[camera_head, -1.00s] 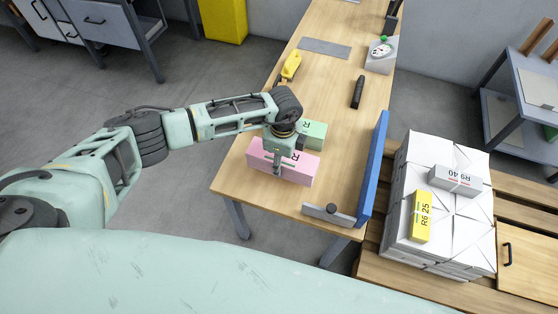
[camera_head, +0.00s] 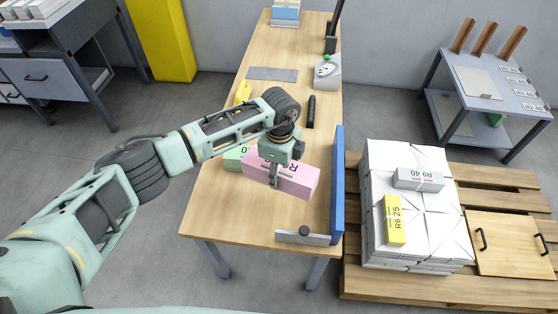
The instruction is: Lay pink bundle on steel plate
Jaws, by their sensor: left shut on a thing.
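The pink bundle (camera_head: 298,184) hangs in my left gripper (camera_head: 274,180), which is shut on it over the front part of the wooden table. It seems to be lifted above the tabletop, but the height is hard to tell. A green bundle (camera_head: 236,158) lies on the table left of the pink one, partly hidden by my arm and the pink bundle. A flat grey steel plate (camera_head: 272,74) lies bare on the far part of the table. My right gripper is not in view.
A blue upright fence (camera_head: 338,190) runs along the table's right edge, with a low metal stop (camera_head: 303,238) at the front. A yellow tool (camera_head: 243,92), a black tool (camera_head: 311,112) and a dial scale (camera_head: 327,72) lie farther back. Wrapped stacks (camera_head: 408,205) stand on a pallet.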

